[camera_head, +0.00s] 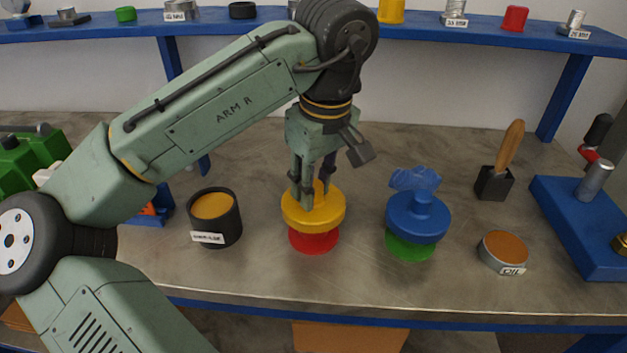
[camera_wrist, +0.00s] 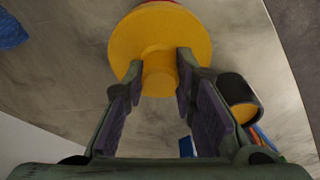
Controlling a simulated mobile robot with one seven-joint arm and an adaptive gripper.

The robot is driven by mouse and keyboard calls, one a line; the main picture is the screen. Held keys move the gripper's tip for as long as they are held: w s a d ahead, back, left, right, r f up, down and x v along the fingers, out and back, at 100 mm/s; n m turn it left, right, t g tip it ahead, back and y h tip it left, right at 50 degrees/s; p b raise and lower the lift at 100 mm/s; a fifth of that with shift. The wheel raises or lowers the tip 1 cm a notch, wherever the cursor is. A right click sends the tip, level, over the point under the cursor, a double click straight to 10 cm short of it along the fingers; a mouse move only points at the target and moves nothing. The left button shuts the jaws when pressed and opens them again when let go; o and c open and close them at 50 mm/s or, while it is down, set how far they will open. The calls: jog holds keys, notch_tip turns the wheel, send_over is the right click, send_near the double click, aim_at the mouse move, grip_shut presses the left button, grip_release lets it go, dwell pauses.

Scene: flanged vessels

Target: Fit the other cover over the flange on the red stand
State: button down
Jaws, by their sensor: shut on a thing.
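The yellow cover (camera_head: 298,216) is a round disc with an upright knob. It is level over the red stand (camera_head: 314,241), hiding the stand's top and flange. I cannot tell whether the cover rests on the flange or hovers just above it. My gripper (camera_head: 314,192) points down from above, with its fingers shut on the cover's knob. The wrist view shows the yellow cover (camera_wrist: 160,38) with its knob between the fingertips (camera_wrist: 157,82). The blue cover (camera_head: 418,222) sits over the green stand (camera_head: 411,248), to the right and apart.
A dark cup with a yellow top (camera_head: 228,228) stands left of the red stand. A crumpled blue cloth (camera_head: 414,179) lies behind the blue cover. An orange-topped tin (camera_head: 502,252), a brush (camera_head: 496,180) and a blue press base (camera_head: 583,235) are to the right. A blue shelf (camera_head: 270,27) runs behind.

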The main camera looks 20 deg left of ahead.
jog(key=shift+f, duration=0.3)
jog(key=c, duration=1.2)
grip_release()
jog(key=shift+c, duration=0.2)
